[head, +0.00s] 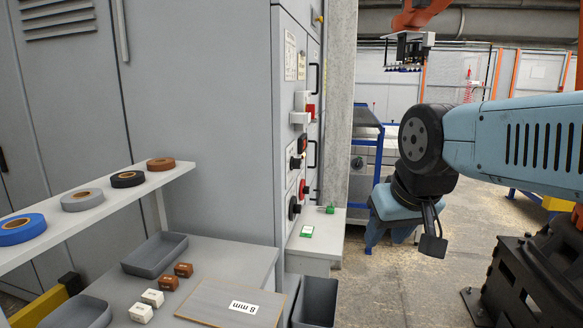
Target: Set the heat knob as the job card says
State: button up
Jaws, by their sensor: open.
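A grey cabinet (215,110) has a control panel seen nearly edge-on. On it are a black knob (295,163), a lower black knob (294,207) and a red knob (303,187). I cannot tell which is the heat knob, and their settings are not readable. A white sheet with small print (290,57) is fixed high on the panel; whether it is the job card is unclear. My gripper (433,243) hangs open below my blue arm, right of the panel and well apart from the knobs. No object shows between its jaws.
A shelf (110,203) carries tape rolls. A bench (215,262) below holds grey trays, small brown and white blocks and a board labelled "8 mm" (215,300). A ledge (318,245) with green items and a dark bin (315,302) stand below the panel. Floor (395,280) is clear beyond.

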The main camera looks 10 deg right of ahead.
aim_at(295, 163)
jog(key=u, duration=0.1)
jog(key=i, duration=1)
jog(key=z, duration=0.05)
